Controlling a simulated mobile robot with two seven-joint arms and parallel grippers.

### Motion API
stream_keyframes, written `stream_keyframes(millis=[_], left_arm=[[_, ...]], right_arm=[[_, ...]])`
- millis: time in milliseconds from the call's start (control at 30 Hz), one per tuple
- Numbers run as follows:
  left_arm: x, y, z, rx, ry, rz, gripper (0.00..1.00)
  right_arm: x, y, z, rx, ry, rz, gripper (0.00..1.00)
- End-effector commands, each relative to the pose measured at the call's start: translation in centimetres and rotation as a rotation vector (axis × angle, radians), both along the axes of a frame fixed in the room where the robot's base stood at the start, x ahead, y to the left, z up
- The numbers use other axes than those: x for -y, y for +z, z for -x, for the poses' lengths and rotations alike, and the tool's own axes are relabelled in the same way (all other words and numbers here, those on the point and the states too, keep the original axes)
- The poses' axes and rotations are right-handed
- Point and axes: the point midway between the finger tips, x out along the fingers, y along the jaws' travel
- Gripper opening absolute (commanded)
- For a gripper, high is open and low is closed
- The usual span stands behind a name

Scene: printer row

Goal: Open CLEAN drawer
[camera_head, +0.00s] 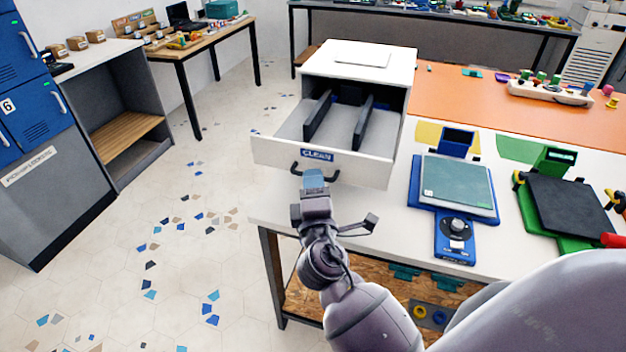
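The CLEAN drawer (274,151) is pulled far out of its white cabinet (393,62). Its front carries a blue CLEAN label (317,155) and a dark bow handle (331,176). Inside, dark dividers (318,113) stand upright and the drawer floor shows. My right gripper (314,179) is at the middle of the handle, its bluish fingertips over the bar. It looks shut on the handle; the lower finger is hidden. My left gripper is not in view.
The white cabinet stands on a workbench (385,226). A blue scale-like device (454,187) and a black-and-green one (566,207) stand to the right. Blue lockers (30,110) stand at the left. The floor (190,240) left of the drawer is clear.

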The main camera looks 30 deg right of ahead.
Motion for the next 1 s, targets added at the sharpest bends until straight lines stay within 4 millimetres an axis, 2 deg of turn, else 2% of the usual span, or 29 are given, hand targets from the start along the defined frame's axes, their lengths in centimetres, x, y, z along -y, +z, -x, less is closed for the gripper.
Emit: stream_keyframes(millis=[300, 500, 700, 1000], left_arm=[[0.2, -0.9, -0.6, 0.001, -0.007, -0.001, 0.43], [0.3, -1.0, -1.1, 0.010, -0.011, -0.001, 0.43], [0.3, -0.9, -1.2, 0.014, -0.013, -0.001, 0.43], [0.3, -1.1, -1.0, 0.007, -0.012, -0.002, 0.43]], right_arm=[[-2.5, -1.4, 5.1, -0.007, -0.001, -0.001, 0.36], [-3.6, -1.7, 7.3, -0.004, -0.001, 0.000, 0.36], [-4.0, -1.6, 8.1, 0.000, -0.001, -0.001, 0.36], [-4.1, -1.6, 8.1, 0.001, -0.001, -0.001, 0.36]])
